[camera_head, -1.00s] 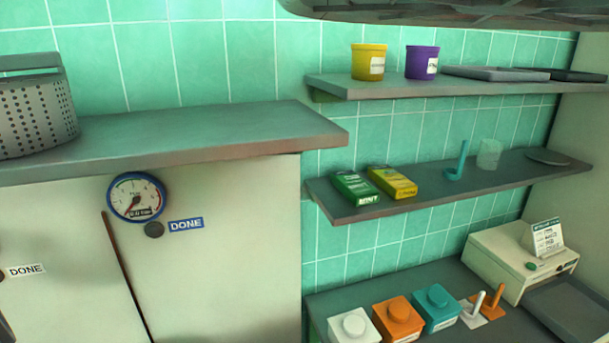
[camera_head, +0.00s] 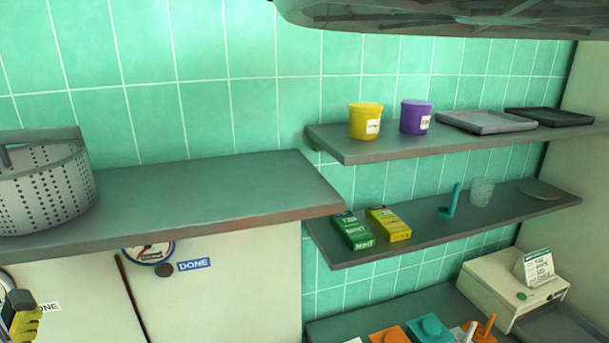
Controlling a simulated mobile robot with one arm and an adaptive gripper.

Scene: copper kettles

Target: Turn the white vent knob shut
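I cannot clearly make out a white vent knob in this view. A white square block is almost entirely cut off by the bottom edge; in the earlier frame it shows a round white top. Beside it stand an orange block (camera_head: 390,335) and a teal block (camera_head: 430,328) with a round top. A black and yellow part at the lower left edge looks like my gripper (camera_head: 22,318). It is cut off by the frame, in front of the pale cabinet and far from those blocks. Whether it is open or shut does not show.
A grey counter (camera_head: 200,190) bears a perforated metal basket (camera_head: 45,190). Below it are a partly hidden gauge (camera_head: 148,252) and a DONE label (camera_head: 194,264). Right-hand shelves hold tubs, trays and boxes. A dark overhead structure (camera_head: 450,12) spans the top right. A cream box (camera_head: 512,282) stands lower right.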

